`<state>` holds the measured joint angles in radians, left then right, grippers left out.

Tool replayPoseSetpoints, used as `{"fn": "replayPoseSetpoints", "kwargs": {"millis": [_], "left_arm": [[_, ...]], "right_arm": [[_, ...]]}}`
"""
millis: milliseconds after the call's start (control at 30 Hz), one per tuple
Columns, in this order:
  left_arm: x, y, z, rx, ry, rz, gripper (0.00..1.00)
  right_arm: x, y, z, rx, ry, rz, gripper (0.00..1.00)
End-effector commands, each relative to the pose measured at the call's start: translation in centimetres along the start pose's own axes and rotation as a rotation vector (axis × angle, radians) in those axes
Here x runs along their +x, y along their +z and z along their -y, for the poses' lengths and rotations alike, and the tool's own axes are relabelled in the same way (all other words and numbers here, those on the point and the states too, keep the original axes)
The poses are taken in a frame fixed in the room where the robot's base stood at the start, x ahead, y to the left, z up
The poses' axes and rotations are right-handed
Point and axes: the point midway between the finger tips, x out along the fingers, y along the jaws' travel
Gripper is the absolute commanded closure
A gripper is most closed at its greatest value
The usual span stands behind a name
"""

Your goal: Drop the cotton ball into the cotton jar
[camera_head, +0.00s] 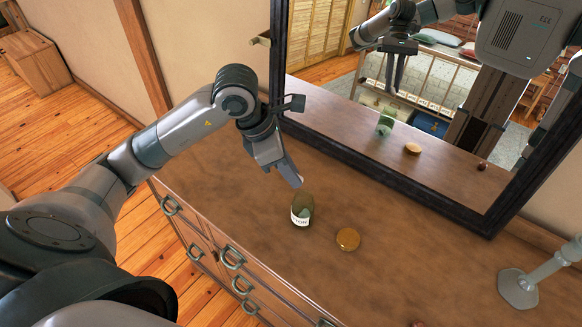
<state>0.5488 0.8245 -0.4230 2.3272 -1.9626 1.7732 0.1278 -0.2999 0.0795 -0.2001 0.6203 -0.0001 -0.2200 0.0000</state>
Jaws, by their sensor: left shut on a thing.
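The cotton jar (302,212) is a small greenish glass jar with a white label, standing upright and open on the dresser top. Something pale shows inside it. My left gripper (296,182) points down just above and behind the jar's mouth, its fingers shut. The cotton ball is not clearly visible; the fingers hide what they hold. A round amber-brown lid (348,239) lies flat on the dresser, right of the jar and apart from it.
A dark-framed mirror (400,190) stands along the dresser's back edge and reflects the jar, lid and my arm. The dresser top (420,260) between lid and candlestick is clear. Drawers with ring handles face the front left.

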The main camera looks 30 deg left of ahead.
Motion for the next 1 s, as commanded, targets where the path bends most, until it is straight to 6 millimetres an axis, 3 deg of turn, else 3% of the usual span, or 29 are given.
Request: {"fn": "replayPoseSetpoints", "kwargs": {"millis": [300, 333, 400, 767, 1000], "left_arm": [[0.1, 0.0, 0.0, 0.0, 0.001, 0.001, 1.0], [0.1, 0.0, 0.0, 0.0, 0.0, 0.001, 0.8], [0.1, 0.0, 0.0, 0.0, 0.0, 0.001, 0.63], [0.0, 0.0, 0.0, 0.0, 0.001, 0.001, 0.63], [-1.4, 0.0, -0.1, 0.001, 0.003, 0.004, 0.63]], "right_arm": [[0.1, 0.0, 0.0, 0.0, 0.0, 0.0, 0.37], [0.1, 0.1, 0.0, 0.0, 0.0, 0.0, 0.37], [0.1, 0.1, 0.0, 0.0, 0.0, 0.001, 0.37], [0.1, 0.1, 0.0, 0.0, 0.0, 0.001, 0.37], [0.7, 0.1, 0.0, 0.0, 0.0, 0.001, 0.37]]}}
